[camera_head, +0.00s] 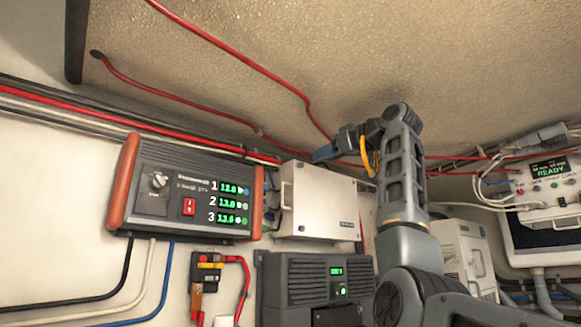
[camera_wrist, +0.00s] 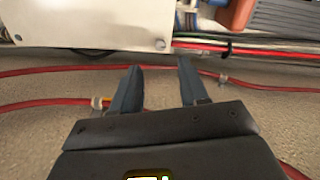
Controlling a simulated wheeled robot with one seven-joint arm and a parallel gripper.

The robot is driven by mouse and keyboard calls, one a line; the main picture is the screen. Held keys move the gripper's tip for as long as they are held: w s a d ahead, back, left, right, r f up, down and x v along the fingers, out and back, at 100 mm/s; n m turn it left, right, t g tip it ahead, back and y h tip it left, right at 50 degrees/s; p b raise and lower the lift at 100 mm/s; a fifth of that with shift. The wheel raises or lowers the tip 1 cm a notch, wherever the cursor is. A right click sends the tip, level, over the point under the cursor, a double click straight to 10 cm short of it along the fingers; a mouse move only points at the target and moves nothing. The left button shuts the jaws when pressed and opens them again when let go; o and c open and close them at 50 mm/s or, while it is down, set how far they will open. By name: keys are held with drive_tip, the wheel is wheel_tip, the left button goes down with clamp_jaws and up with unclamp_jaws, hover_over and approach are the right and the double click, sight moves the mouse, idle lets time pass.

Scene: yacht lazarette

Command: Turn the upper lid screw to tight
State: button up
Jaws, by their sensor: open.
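A white lidded box (camera_head: 318,205) is mounted on the wall left of my arm in the camera_head view; its face also shows at the top left of the wrist view (camera_wrist: 95,22). A small round screw (camera_wrist: 160,44) sits near a corner of that face. Its slot direction is too small to read. My gripper (camera_head: 325,152) is at the box's top edge in the camera_head view. In the wrist view my gripper (camera_wrist: 159,63) is open and empty, its two blue-grey fingers apart, with the screw just beyond the fingertips. I cannot tell whether they touch anything.
Red cables (camera_head: 215,42) run along the ceiling and past the box. An orange-sided instrument (camera_head: 180,190) with green readouts hangs to the left. A dark unit (camera_head: 300,285) is below the box. A white READY panel (camera_head: 545,195) is at the right.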

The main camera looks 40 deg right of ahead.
sight(302, 164)
drive_tip(key=w+p, duration=0.1)
drive_tip(key=w, duration=0.2)
drive_tip(key=w+p, duration=0.1)
drive_tip(key=w, duration=0.2)
drive_tip(key=shift+w+a+r+p, duration=0.15)
drive_tip(key=shift+w+a+p, duration=0.05)
drive_tip(key=shift+w+p, duration=0.2)
drive_tip(key=shift+w, duration=0.5)
clamp_jaws()
